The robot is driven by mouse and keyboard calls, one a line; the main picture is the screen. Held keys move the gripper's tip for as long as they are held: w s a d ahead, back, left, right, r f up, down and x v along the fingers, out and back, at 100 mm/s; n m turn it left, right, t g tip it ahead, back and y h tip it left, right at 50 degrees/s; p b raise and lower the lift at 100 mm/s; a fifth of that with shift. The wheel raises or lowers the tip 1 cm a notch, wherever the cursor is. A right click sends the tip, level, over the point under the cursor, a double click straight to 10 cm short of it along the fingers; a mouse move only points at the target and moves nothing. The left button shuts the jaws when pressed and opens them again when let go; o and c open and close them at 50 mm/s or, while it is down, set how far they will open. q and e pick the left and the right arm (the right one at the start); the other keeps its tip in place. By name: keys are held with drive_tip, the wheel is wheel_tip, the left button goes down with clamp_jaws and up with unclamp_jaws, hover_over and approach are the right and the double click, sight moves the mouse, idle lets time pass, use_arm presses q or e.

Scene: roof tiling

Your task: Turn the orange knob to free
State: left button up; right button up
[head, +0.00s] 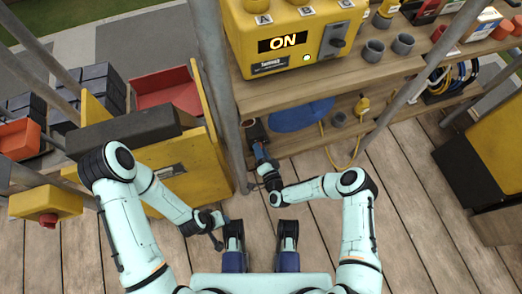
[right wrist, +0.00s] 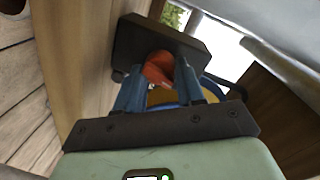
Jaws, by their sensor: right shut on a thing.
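The orange knob (right wrist: 158,68) shows in the right wrist view, in front of a black plate (right wrist: 165,38). My right gripper (right wrist: 160,85) has its two blue fingers on either side of the knob and is shut on it. In the head view my right gripper (head: 260,152) reaches to a small dark box (head: 254,128) under the bench, beside a grey post; the knob is hidden there. Any marking of the knob's position is not readable. My left gripper (head: 217,228) hangs low over the deck, away from the knob; its fingers are too small to judge.
A yellow unit (head: 290,40) reading ON stands on the wooden bench (head: 345,75). A blue oval item (head: 300,114) and a yellow cable lie on the lower shelf. Grey posts (head: 220,90) stand close to my right gripper. A yellow cart (head: 170,165) is at left.

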use_arm(q)
drive_tip(key=shift+s+d+r, duration=0.2)
drive_tip(key=shift+s+r, duration=0.1)
drive_tip(key=shift+s, duration=0.1)
use_arm(e)
drive_tip(key=shift+a+r+n, duration=0.2)
drive_tip(key=shift+n, duration=1)
use_arm(q)
drive_tip(key=shift+s, duration=0.1)
use_arm(e)
drive_tip(key=o, duration=1)
drive_tip(key=shift+f, duration=0.15)
drive_tip(key=shift+d, duration=0.1)
drive_tip(key=shift+s+p, duration=0.25)
drive_tip(key=shift+p, duration=0.05)
use_arm(q)
drive_tip(key=shift+g+h, duration=0.3)
drive_tip(key=shift+g, duration=0.5)
drive_tip(key=s+r, duration=0.1)
drive_tip(key=s+d+r+p, duration=0.1)
drive_tip(key=s+r+p, duration=0.1)
drive_tip(key=shift+s+d+r, duration=0.1)
drive_tip(key=shift+s+d, duration=0.3)
use_arm(e)
drive_tip(key=v, duration=1.2)
drive_tip(key=shift+s, duration=0.4)
